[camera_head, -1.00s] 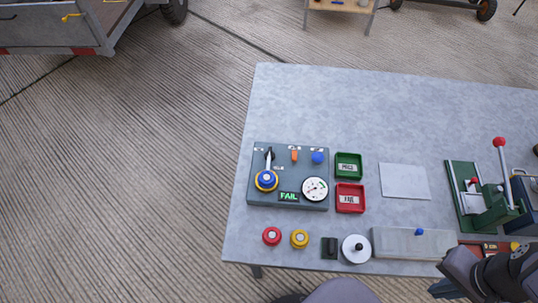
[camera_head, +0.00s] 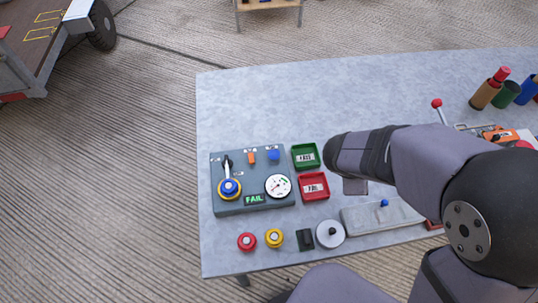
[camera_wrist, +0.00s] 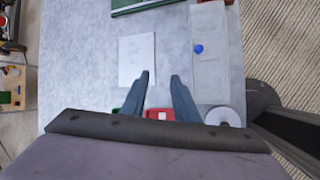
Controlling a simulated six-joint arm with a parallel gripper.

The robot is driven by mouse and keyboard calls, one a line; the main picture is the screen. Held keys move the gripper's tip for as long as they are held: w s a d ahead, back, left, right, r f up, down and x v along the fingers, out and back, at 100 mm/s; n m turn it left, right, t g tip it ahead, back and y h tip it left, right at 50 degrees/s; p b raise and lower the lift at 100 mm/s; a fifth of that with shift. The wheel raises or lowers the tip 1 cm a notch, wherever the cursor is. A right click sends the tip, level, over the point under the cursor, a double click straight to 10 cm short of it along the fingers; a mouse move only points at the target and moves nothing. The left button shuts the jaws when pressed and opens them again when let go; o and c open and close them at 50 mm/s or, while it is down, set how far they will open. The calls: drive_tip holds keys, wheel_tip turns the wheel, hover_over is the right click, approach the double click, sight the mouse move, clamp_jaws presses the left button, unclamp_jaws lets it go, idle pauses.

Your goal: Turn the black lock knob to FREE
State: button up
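The grey test panel (camera_head: 252,207) sits on the left part of the table. A small black knob (camera_head: 227,161) is at its upper left, with a pale lever beside it reaching down to a blue and yellow round part (camera_head: 229,188). The lettering around the knob is too small to read. A display (camera_head: 255,200) reads FAIL. My gripper (camera_wrist: 161,75) shows in the wrist view with two fingers apart and nothing between them. It is over the table, to the right of the panel and clear of the knob. In the head view my arm hides it.
A green tray (camera_head: 305,156) and a red tray (camera_head: 314,187) lie right of the panel. A gauge (camera_head: 278,187), an orange switch (camera_head: 251,157) and a blue button (camera_head: 273,155) are on it. Red and yellow caps (camera_head: 247,242), a black block (camera_head: 305,240) and a disc (camera_head: 330,234) line the front edge.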

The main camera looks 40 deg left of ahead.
drive_tip(key=s+a+n+t+y, duration=0.25)
drive_tip(key=a+n, duration=0.55)
drive_tip(key=a, duration=0.5)
drive_tip(key=n+g+y, duration=0.2)
drive_tip(key=n+y, duration=0.4)
drive_tip(key=n, duration=0.7)
approach(226, 160)
drive_tip(key=shift+w+a+f, duration=0.2)
drive_tip(key=shift+a+f, duration=0.1)
drive_tip(key=shift+p+x, duration=0.8)
drive_tip(key=shift+x, duration=2.85)
drive_tip(key=shift+d, duration=0.1)
clamp_jaws()
